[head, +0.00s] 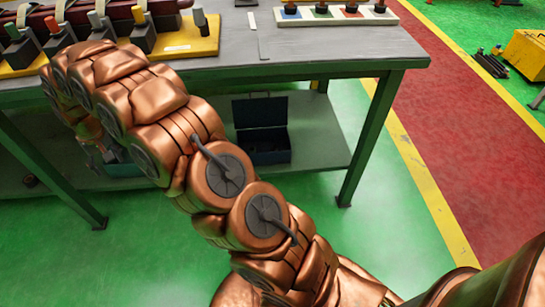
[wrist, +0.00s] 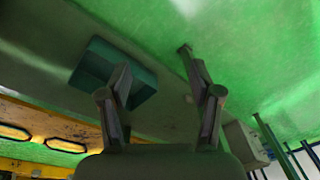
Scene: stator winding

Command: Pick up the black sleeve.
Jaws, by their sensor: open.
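My gripper (wrist: 155,62) is open, with its two fingers apart in the wrist view and nothing held between them. In the head view my gripper (head: 112,155) is mostly hidden behind my arm, at the height of the bench's lower shelf. I cannot make out the black sleeve for certain. A small dark round piece (head: 30,180) lies on the lower shelf at the left of the head view, too small to identify. A tiny dark thing (wrist: 188,98) shows between the fingers in the wrist view and is also unclear.
A green-framed workbench (head: 330,55) carries yellow racks (head: 190,40) and a strip of coloured stands (head: 335,18). A teal box (wrist: 95,65) is beside the left finger.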

